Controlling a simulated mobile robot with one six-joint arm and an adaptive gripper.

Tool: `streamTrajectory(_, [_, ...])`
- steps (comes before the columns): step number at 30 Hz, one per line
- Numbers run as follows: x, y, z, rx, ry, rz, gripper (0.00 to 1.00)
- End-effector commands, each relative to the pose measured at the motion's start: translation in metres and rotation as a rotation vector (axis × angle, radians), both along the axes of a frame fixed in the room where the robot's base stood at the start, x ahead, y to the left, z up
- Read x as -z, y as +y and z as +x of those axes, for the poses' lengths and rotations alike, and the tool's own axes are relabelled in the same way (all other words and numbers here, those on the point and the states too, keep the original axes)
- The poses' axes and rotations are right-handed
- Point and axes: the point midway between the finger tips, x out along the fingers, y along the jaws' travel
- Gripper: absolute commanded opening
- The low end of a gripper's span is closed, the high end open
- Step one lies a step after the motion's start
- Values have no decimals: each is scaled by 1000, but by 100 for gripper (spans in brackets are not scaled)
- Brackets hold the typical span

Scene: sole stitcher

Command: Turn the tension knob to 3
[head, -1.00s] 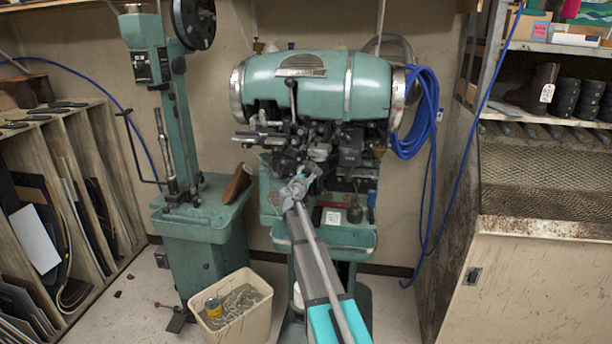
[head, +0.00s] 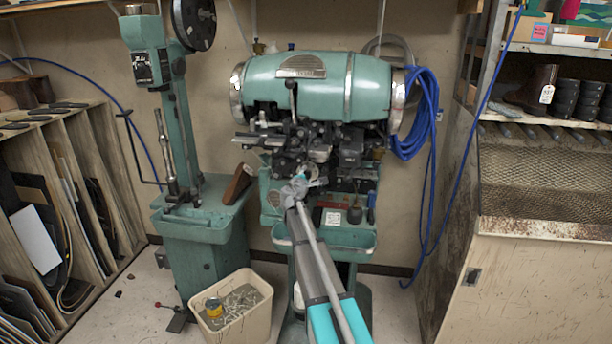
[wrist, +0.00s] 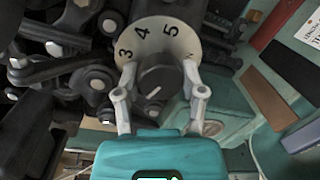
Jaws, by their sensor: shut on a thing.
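The pale tension dial (wrist: 157,32) shows in the wrist view with black numbers; 3, 4 and 5 are readable, and a mark at the right is partly covered. The dark round tension knob (wrist: 158,80) sits at its middle. The knob's short white line lies on its lower left part, slanting down-left, below the 3 and not in line with it. My gripper (wrist: 160,75) is shut on the knob, one pale finger on each side. In the head view my gripper (head: 297,190) reaches the front of the green stitcher (head: 320,85); the knob is too small to make out there.
Black levers and linkages (wrist: 65,75) crowd the left of the dial. A green tray (head: 350,238) with small items is below the machine head. A beige bin (head: 232,305) stands on the floor at left. Blue hose (head: 425,110) hangs at right.

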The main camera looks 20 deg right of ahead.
Motion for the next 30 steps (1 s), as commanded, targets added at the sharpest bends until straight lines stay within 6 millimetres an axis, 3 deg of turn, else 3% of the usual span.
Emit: streamTrajectory(30, [0, -2, 0, -1, -533, 790, 5])
